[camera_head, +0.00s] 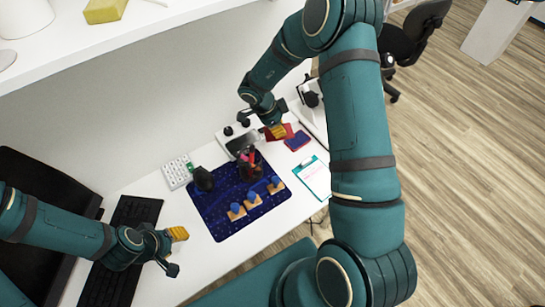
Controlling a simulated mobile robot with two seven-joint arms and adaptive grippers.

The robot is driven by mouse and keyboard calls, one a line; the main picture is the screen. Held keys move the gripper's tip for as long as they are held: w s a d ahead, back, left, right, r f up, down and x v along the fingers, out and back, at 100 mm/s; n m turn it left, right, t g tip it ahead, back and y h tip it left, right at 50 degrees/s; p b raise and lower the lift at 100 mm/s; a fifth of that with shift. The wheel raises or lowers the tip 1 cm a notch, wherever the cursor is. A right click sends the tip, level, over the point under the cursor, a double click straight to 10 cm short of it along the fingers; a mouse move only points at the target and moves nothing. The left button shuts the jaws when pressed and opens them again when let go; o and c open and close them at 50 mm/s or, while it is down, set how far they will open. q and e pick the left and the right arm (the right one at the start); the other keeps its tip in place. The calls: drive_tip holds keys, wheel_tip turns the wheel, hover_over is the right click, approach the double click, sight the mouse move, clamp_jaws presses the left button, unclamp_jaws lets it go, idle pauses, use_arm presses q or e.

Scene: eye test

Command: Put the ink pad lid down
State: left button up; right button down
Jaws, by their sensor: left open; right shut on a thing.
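My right gripper (277,131) is shut on a flat red piece, which looks like the ink pad lid (288,129). Its fingers cover part of the lid. It is close above the back right part of the white desk, and I cannot tell whether the lid touches anything. The ink pad (298,141), red with a blue face, lies on the desk just right of and below the lid in the picture. My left gripper (176,251) is open and empty over the desk, beside the black keyboard at the left.
A dark blue mat (215,218) carries several wooden stamps (253,198) with blue handles, and a dark holder (250,168) with red items stands there. A teal clipboard (313,178) lies right. A keyboard (125,230) lies left. Bare desk (200,262) shows in front.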

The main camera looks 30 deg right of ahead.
sight(269, 133)
use_arm(q)
drive_tip(key=shift+f+b, duration=0.6)
drive_tip(key=shift+f, duration=0.1)
use_arm(e)
wheel_tip(269, 133, down, 6)
use_arm(q)
drive_tip(key=shift+s+f+b, duration=0.1)
drive_tip(key=shift+f+b, duration=0.2)
drive_tip(key=shift+b, duration=0.05)
use_arm(e)
drive_tip(key=shift+f, duration=2)
drive_tip(key=shift+f, duration=0.1)
drive_tip(key=shift+f, duration=0.35)
drive_tip(key=c, duration=1)
unclamp_jaws()
use_arm(q)
wheel_tip(269, 133, up, 2)
drive_tip(key=shift+r+p, duration=0.1)
drive_tip(key=shift+p, duration=0.9)
use_arm(e)
drive_tip(key=v, duration=1.2)
drive_tip(key=shift+r, duration=0.45)
